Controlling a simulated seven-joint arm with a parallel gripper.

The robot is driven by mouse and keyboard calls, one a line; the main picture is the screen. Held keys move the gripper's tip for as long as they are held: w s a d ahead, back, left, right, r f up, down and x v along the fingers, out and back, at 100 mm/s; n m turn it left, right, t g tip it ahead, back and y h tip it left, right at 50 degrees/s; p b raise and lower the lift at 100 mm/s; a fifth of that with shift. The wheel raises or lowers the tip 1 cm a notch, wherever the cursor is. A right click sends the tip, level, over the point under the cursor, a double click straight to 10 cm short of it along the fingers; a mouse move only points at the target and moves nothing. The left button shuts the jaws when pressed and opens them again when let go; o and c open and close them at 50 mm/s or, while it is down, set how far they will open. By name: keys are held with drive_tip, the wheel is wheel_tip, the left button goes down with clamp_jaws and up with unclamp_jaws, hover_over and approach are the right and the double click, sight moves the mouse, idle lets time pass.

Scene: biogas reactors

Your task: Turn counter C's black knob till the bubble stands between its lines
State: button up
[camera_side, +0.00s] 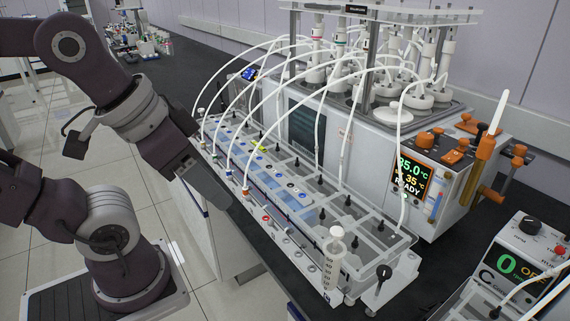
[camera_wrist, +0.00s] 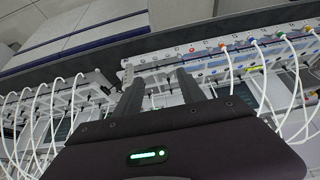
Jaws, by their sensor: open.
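A long clear-topped counter (camera_side: 375,243) with a row of coloured ports runs across the bench in the side view. A black knob (camera_side: 384,272) stands at its near right corner. I cannot read a letter on this counter, and I cannot make out a bubble or its lines. A unit (camera_side: 520,262) marked C, with a green 0 and a black dial on top, is cut off at the right edge. My gripper (camera_side: 222,200) is beside the long counter's left side, far from that corner knob. In the wrist view its two fingers (camera_wrist: 160,86) are apart with nothing between them.
White hoses (camera_side: 292,62) arch from the counter to the reactor bath (camera_side: 370,150) behind it. A white-capped upright cylinder (camera_side: 333,262) stands near the corner knob. Part of another clear-topped unit (camera_side: 468,303) shows at the lower right. The wrist view shows more hoses (camera_wrist: 62,105) at left.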

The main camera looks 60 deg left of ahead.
drive_tip(key=w+d+r+n+g+h, duration=0.25)
drive_tip(key=w+d+r+n, duration=0.2)
drive_tip(key=w+r, duration=0.4)
drive_tip(key=n+g+h, duration=0.2)
drive_tip(key=n+g, duration=0.3)
drive_tip(key=n, duration=0.6)
hover_over(385, 269)
drive_tip(key=w+a, duration=0.1)
drive_tip(key=a, duration=0.2)
wheel_tip(385, 269, down, 4)
drive_tip(key=shift+m+t, duration=0.25)
drive_tip(key=shift+t, duration=0.1)
drive_tip(key=f, duration=0.6)
drive_tip(key=d+f, duration=0.1)
drive_tip(key=f, duration=0.6)
drive_tip(key=s+d+f, duration=0.1)
drive_tip(key=f, duration=0.5)
drive_tip(key=shift+d+f, duration=0.15)
drive_tip(key=shift+f, duration=0.2)
drive_tip(key=shift+c, duration=0.5)
